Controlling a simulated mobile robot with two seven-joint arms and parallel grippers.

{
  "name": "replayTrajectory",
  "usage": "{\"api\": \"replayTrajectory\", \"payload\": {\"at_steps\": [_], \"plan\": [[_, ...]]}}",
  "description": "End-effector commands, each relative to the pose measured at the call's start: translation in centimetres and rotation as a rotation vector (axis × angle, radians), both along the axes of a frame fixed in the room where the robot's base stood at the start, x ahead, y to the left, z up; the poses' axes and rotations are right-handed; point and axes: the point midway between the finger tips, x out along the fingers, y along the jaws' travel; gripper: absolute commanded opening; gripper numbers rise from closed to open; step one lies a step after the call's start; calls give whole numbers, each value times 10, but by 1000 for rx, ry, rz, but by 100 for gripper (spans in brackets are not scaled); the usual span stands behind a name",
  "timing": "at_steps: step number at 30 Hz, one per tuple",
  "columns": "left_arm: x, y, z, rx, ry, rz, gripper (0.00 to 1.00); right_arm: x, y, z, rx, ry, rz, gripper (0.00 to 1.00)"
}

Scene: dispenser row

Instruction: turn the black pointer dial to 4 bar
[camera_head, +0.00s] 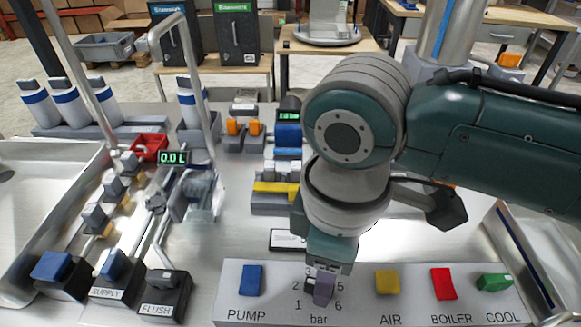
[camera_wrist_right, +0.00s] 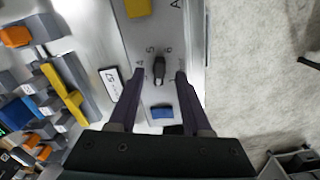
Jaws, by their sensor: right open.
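The black pointer dial (camera_wrist_right: 159,70) sits on the grey panel, with numbers around it. In the right wrist view its long axis runs up and down the picture; I cannot tell for sure which end is the pointer tip. My right gripper (camera_wrist_right: 160,74) is open, with one finger on each side of the dial and small gaps visible. In the head view the right gripper (camera_head: 321,288) comes down over the dial above the "bar" label and hides most of it. The numbers 1, 2, 3, 5 and 6 show around it there. My left gripper is not in view.
On the same panel (camera_head: 225,300), a blue PUMP switch (camera_head: 251,280) is left of the dial. A yellow AIR switch (camera_head: 387,281), red BOILER switch (camera_head: 443,283) and green COOL switch (camera_head: 494,282) are to its right. A white card (camera_head: 288,240) lies behind.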

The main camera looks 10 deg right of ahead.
Motion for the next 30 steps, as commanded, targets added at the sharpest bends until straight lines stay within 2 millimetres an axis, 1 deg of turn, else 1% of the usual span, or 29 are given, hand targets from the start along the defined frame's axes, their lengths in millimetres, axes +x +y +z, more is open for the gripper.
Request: {"api": "replayTrajectory", "payload": {"at_steps": [1, 3, 6, 15, 28, 30], "plan": [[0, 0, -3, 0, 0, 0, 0, -1, 0, -9, -1, 3, -1, 49], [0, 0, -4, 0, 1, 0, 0, 0, 1, -17, 0, 2, 0, 49], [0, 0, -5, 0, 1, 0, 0, 0, 0, -24, 0, 0, 0, 49], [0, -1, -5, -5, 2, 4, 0, 0, 0, -26, 0, -1, 1, 49], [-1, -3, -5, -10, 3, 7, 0, 0, 0, -26, 0, -1, 0, 0], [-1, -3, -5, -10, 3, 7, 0, 0, 0, -26, 0, -1, 0, 0]]}}
